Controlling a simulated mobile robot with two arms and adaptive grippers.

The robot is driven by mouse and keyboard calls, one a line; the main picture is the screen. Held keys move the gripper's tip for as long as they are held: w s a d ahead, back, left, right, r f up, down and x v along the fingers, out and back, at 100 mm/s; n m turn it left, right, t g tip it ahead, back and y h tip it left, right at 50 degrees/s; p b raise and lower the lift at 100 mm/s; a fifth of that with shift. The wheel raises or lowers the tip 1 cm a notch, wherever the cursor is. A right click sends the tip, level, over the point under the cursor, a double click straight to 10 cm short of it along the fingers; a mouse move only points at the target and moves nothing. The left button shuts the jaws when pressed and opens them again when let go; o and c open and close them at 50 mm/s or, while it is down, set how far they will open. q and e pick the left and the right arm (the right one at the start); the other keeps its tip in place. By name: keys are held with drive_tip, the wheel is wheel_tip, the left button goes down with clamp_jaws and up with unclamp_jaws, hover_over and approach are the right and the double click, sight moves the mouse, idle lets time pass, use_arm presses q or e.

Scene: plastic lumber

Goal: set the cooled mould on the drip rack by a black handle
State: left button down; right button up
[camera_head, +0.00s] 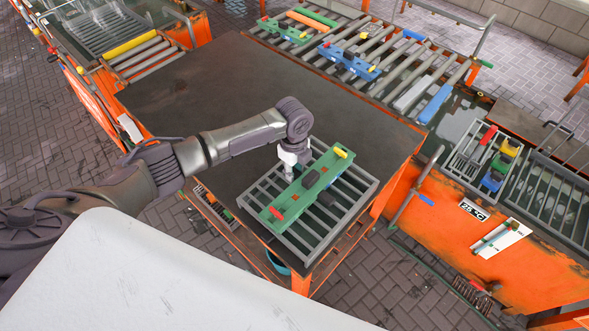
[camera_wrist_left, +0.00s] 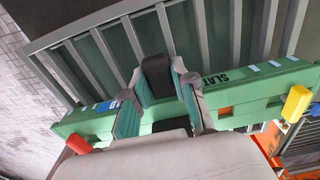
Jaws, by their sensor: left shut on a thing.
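The mould (camera_head: 300,188) is a long green block with a red knob at its near left end and a yellow knob at its far right end. It lies slantwise over the grey slatted drip rack (camera_head: 357,205) at the table's front corner; I cannot tell whether it rests on the slats or hangs just above. In the left wrist view the mould (camera_wrist_left: 250,92) carries the lettering "SLAT". My left gripper (camera_wrist_left: 160,98) is shut on its black handle (camera_wrist_left: 157,74), with a finger on each side. My right gripper is not in view.
The dark tabletop (camera_head: 215,90) behind the rack is clear. A roller conveyor (camera_head: 395,72) at the back holds a blue mould (camera_head: 350,62) and another green one (camera_head: 284,30). An orange tank (camera_head: 450,215) with a "25 °C" sign (camera_head: 473,209) stands at right, across a gap.

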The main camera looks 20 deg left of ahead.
use_arm(q)
drive_tip(key=shift+f, duration=0.25)
idle(0.8)
drive_tip(key=c, duration=0.9)
unclamp_jaws()
drive_tip(key=shift+o, duration=0.4)
drive_tip(key=shift+s+f, duration=0.15)
drive_tip(key=shift+f, duration=0.05)
drive_tip(key=o, duration=0.4)
drive_tip(key=shift+c, duration=0.2)
drive_tip(key=shift+r, duration=0.1)
wheel_tip(320, 180, up, 5)
drive_tip(key=p, duration=0.4)
drive_tip(key=shift+r, duration=1.05)
